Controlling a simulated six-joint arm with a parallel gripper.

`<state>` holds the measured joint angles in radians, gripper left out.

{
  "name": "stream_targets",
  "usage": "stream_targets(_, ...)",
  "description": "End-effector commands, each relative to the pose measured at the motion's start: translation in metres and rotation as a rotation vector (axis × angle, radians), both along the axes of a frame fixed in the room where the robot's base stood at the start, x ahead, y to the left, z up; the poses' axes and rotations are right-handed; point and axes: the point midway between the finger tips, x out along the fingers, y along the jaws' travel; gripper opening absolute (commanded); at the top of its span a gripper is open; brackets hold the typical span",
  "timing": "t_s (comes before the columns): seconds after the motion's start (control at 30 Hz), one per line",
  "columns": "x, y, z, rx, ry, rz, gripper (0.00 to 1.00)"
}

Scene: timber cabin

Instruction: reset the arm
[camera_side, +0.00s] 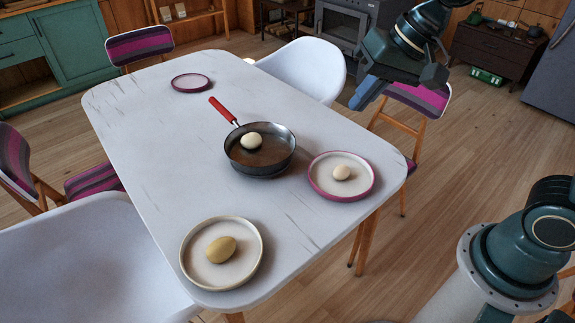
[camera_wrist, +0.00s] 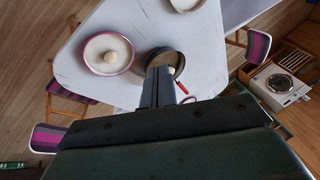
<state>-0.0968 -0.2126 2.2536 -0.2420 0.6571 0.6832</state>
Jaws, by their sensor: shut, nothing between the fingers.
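My gripper (camera_side: 368,90) is raised at the upper right in the side view, above and beyond the table's right edge. In the wrist view its fingers (camera_wrist: 163,86) are together with nothing between them. It touches nothing that I can see. The white table (camera_side: 150,120) stands below it. On the table is a grey pan (camera_side: 259,166) with a red handle, with a pale egg (camera_side: 251,141) inside. In the wrist view my fingers hide part of the pan (camera_wrist: 178,58).
A pink-rimmed plate (camera_side: 316,181) holds a pale egg (camera_side: 341,172). A cream-rimmed plate (camera_side: 224,281) holds a yellowish egg (camera_side: 221,249). A small purple-rimmed plate (camera_side: 191,83) lies empty at the far end. Chairs surround the table, including a striped one (camera_side: 425,98) below my gripper.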

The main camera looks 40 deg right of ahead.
Motion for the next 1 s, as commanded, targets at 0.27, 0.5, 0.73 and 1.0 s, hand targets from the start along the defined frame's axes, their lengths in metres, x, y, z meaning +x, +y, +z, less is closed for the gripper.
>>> stream_targets(0.27, -0.053, -0.038, 0.016, -0.16, -0.078, 0.117, 0.0)
stream_targets(0.5, -0.1, -0.065, 0.019, -0.292, -0.116, 0.213, 0.0)
stream_targets(0.73, -0.13, -0.08, 0.015, -0.376, -0.13, 0.279, 0.0)
stream_targets(1.0, -0.139, -0.084, 0.013, -0.398, -0.13, 0.3, 0.0)
